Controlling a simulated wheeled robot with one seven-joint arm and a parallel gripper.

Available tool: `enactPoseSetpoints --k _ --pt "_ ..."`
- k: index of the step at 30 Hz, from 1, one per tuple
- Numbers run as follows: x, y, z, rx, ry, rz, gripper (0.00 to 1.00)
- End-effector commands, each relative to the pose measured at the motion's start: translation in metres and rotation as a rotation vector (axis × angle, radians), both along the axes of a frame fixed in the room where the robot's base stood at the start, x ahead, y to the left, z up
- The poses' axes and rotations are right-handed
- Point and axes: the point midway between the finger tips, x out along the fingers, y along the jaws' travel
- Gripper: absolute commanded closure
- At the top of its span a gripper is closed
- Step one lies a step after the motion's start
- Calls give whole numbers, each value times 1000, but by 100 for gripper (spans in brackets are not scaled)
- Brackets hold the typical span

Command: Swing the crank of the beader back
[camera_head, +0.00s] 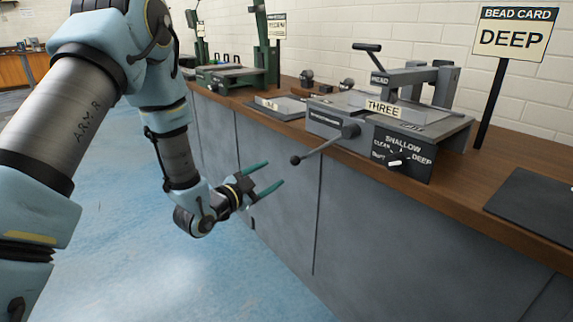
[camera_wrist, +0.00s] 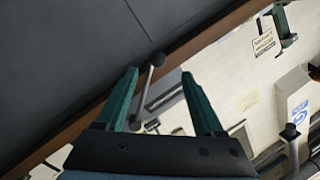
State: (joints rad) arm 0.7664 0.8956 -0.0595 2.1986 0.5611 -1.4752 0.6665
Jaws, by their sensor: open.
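The beader (camera_head: 385,110) is a grey machine on the bench, with plates reading "THREE" and "SHALLOW / DEEP". Its crank (camera_head: 325,147) is a grey rod ending in a dark ball knob, sticking out left past the bench front and angled slightly down. My gripper (camera_head: 272,176) has two green fingers, open and empty, left of the knob and apart from it. In the wrist view, the crank knob (camera_wrist: 158,59) shows between and just beyond the fingertips (camera_wrist: 160,73). The wrist view is tilted.
The wooden bench top (camera_head: 480,180) sits on grey cabinet fronts (camera_head: 380,220). A "BEAD CARD DEEP" sign (camera_head: 513,38) stands right of the beader, near a dark flat plate (camera_head: 535,205). A green machine (camera_head: 235,75) stands farther back. The blue floor before the bench is clear.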

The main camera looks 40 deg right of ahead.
Motion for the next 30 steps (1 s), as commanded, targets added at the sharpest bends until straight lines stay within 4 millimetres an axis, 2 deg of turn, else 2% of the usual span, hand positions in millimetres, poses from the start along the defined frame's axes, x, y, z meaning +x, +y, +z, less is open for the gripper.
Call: enactPoseSetpoints --k 3,7,15,21,30 --pt "-8 -8 -2 -29 -12 -22 30" --pt "-6 -22 0 -32 -15 -24 30" --pt "4 -71 1 -31 -14 -22 30" --pt "10 -99 0 -30 -13 -21 30" --pt "13 -111 -1 -29 -11 -20 30"
